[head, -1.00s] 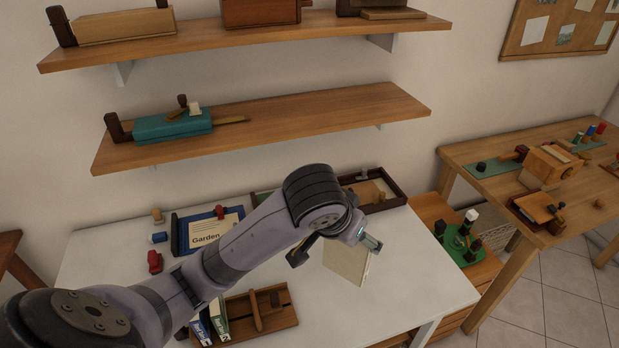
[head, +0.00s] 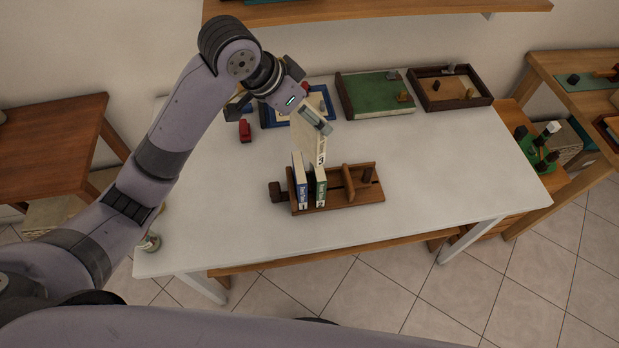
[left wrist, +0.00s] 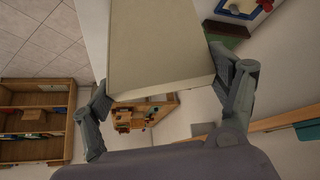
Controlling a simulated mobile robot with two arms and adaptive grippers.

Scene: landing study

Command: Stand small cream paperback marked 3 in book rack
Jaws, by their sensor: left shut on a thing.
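The small cream paperback (head: 308,142) is in my left gripper (head: 292,113), which is shut on it from above. The book hangs with its marked spine toward the head camera, a little tilted. Its lower end is just behind the top of the green book in the head view; whether it touches anything there is hidden. The wooden book rack (head: 333,202) lies below it on the white table. In the left wrist view the plain cream cover (left wrist: 160,45) sits between my two fingers (left wrist: 165,95). My right gripper is not in view.
A blue book (head: 298,182) and a green book (head: 320,187) stand in the rack's left part. A wooden divider (head: 348,183) stands right of them. Behind are a red object (head: 244,130), a green board (head: 375,95) and a wooden tray (head: 450,103). The table's right side (head: 460,165) is clear.

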